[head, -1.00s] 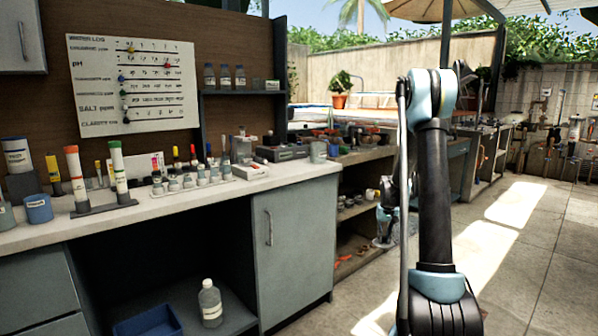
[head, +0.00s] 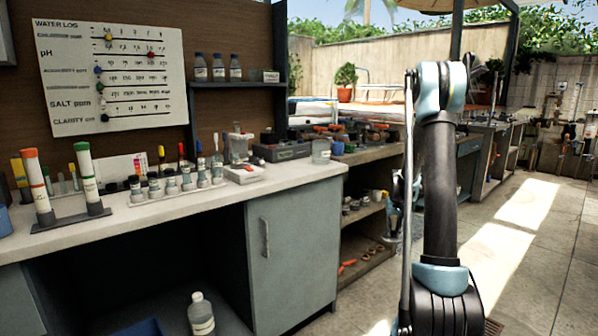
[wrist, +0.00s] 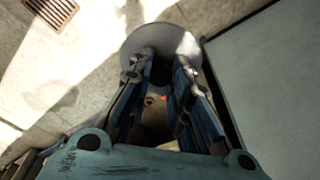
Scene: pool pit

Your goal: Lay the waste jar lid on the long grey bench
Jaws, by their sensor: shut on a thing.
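In the wrist view my gripper (wrist: 162,68) has its two blue-padded fingers on a round pale grey disc, which looks like the waste jar lid (wrist: 165,36). The disc sits at the fingertips, held above the floor, and the fingers hide part of it. In the head view my arm stands at right of centre, and the lid cannot be made out there. A long bench with a pale grey top (head: 232,194) and grey doors runs along the left. A labelled clear jar (head: 321,151) stands near its far right end; I cannot tell whether it is the waste jar.
The bench top holds test tubes (head: 40,185), a rack of small bottles (head: 178,183) and a white device (head: 243,174). A bare strip runs along its front edge. A lower shelved bench (head: 365,207) stands beyond. Paved floor (head: 525,260) is open at right.

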